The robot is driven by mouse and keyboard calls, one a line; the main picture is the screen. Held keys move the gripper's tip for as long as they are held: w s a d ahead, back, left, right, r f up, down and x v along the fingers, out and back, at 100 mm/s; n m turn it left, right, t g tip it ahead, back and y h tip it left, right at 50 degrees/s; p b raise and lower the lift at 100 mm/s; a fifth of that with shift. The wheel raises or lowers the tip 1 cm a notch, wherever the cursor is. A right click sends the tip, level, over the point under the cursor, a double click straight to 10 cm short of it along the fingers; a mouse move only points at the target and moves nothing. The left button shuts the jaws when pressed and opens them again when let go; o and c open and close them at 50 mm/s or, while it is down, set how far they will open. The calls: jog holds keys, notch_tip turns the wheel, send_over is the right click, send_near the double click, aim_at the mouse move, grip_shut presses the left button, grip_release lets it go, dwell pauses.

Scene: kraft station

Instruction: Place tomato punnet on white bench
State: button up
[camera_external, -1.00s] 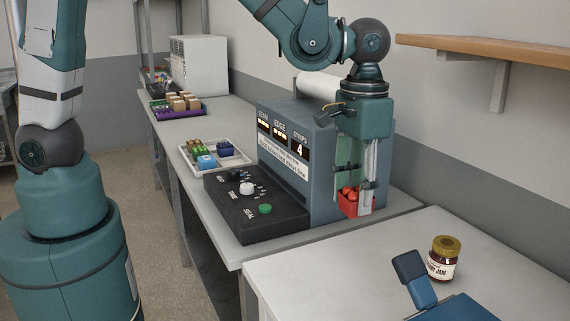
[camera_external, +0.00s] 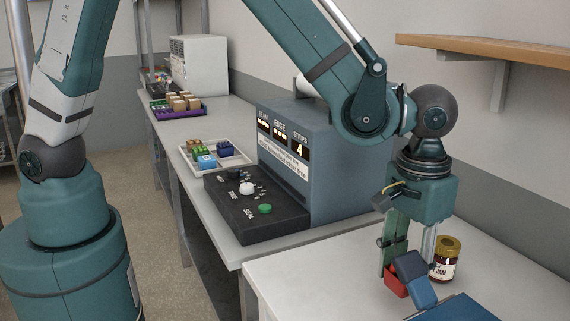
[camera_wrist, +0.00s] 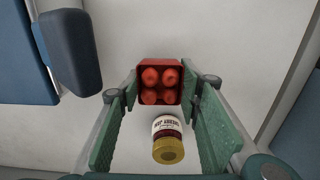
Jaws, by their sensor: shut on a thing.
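The tomato punnet is a small red tray (camera_wrist: 160,64) with several tomatoes, held between the fingertips of my gripper (camera_wrist: 160,95) in the wrist view. In the external view the red punnet (camera_external: 394,284) shows low between my gripper (camera_external: 408,265) and a blue padded piece that partly hides it. My gripper is shut on the punnet. The white bench (camera_external: 310,275) is below it; the wrist view shows its pale surface (camera_wrist: 210,40) around the punnet. I cannot tell whether the punnet touches the bench.
A jam jar (camera_external: 445,262) with a gold lid stands on the bench close beside my gripper; it also shows in the wrist view (camera_wrist: 168,140). A blue device (camera_external: 455,308) with a raised padded arm (camera_external: 415,278) is at the front. The bench's left part is clear.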

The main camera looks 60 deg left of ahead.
dwell(0.3)
jog(key=w+d, duration=0.5)
jog(key=w, duration=0.1)
jog(key=w+d, duration=0.6)
jog(key=shift+w+d+p, duration=0.25)
jog(key=shift+d+p, duration=0.05)
jog(key=shift+w+d, duration=0.35)
jog(key=shift+w, duration=0.05)
jog(key=shift+f, duration=1.75)
jog(key=shift+f, duration=0.1)
jog(key=o, duration=0.9)
